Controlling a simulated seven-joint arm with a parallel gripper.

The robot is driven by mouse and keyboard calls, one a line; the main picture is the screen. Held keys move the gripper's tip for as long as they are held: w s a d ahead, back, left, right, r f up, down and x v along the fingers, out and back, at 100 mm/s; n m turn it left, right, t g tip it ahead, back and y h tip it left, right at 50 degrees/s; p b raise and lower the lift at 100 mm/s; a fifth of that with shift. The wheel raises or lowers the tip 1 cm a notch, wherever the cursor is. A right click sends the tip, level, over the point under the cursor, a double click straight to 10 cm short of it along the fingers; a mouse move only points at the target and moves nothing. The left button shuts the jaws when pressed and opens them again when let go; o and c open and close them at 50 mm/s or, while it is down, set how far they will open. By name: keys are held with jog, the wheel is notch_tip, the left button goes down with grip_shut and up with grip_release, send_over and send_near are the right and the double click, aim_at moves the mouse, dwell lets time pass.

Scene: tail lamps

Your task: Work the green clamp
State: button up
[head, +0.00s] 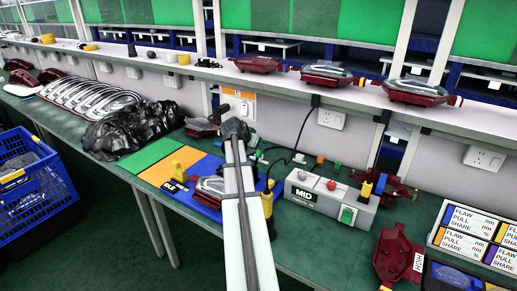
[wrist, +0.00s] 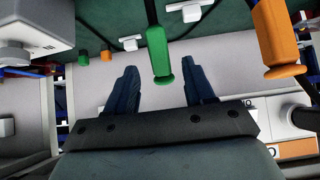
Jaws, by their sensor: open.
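The green clamp shows in the wrist view as a green handle (wrist: 158,55) on a dark stem, its rounded end between my two fingertips. My gripper (wrist: 160,68) is open, with a gap between each finger and the green handle. I cannot tell how deep the handle sits between them. In the head view my gripper (head: 235,128) is over the back of the bench, and my arm hides most of what lies below it.
An orange handle (wrist: 277,38) hangs right of my fingers in the wrist view. A grey box marked MID (head: 325,198) with coloured controls stands right of my arm. Coloured mats (head: 148,157), a black bag (head: 125,130) and lamps lie to the left. A shelf (head: 290,88) runs behind.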

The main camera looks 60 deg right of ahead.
jog(key=v, duration=0.9)
notch_tip(320, 180, up, 3)
jog(key=m+y, duration=0.1)
jog(key=y, duration=0.2)
send_over(258, 152)
jog(key=shift+n+y, duration=0.5)
jog(key=shift+y, duration=0.3)
jog(key=x, duration=0.4)
jog(key=a+x, duration=0.1)
jog(key=x, duration=0.4)
jog(key=a+f+x, duration=0.1)
jog(key=x, duration=0.4)
jog(key=shift+a, duration=0.2)
